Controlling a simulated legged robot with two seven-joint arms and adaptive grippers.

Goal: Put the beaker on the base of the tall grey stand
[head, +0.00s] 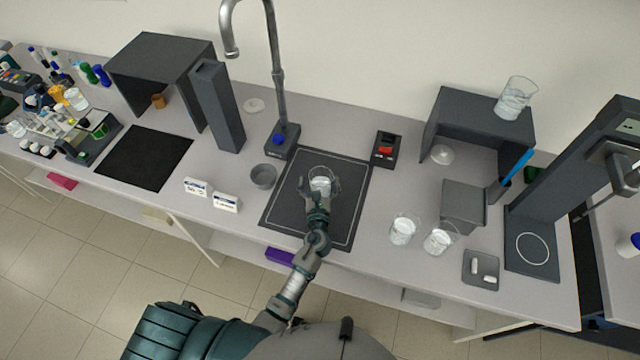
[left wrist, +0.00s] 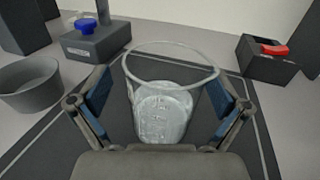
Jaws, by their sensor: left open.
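A clear glass beaker (head: 320,176) stands on the dark mat in the middle of the bench. In the left wrist view the beaker (left wrist: 165,105) is upright between the fingers of my left gripper (left wrist: 160,110), with gaps on both sides. My left gripper (head: 320,192) is open around the beaker from the near side. The tall grey stand (head: 580,165) is at the right, and its flat base (head: 545,262) bears a white circle and holds nothing. My right gripper is not in view.
Two more beakers (head: 403,229) (head: 439,238) and a small tray (head: 481,268) stand between the mat (head: 345,215) and the stand. A grey box (head: 463,205) is behind them. A faucet (head: 279,90) rises behind the mat, with a grey bowl (head: 263,176) at its left.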

